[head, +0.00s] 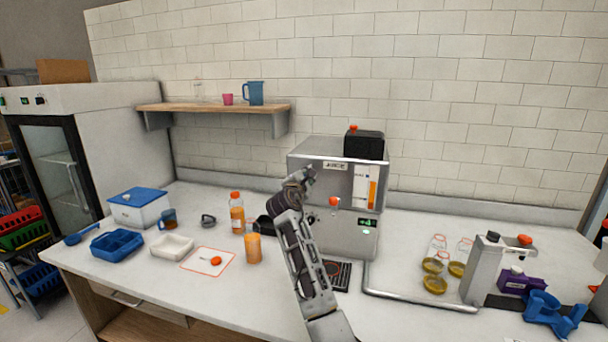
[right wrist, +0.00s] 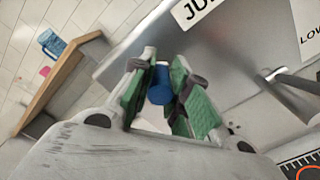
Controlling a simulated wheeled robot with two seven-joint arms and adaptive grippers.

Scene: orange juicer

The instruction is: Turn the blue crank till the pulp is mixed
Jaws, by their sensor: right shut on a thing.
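The steel juicer (head: 315,160) with a "JUICE" label stands on the counter against the tiled wall. My right gripper (head: 301,179) is at the left side of its front, and the crank is hidden behind it in the head view. In the right wrist view, my right gripper (right wrist: 160,80) has its green-padded fingers on either side of the blue crank's knob (right wrist: 159,92), closed on it. The crank's arm is mostly hidden there. The pulp cannot be seen. My left gripper is not in view.
An orange-filled bottle (head: 237,218) and an orange glass (head: 252,248) stand left of my right arm. A wooden shelf (head: 214,107) hangs at upper left.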

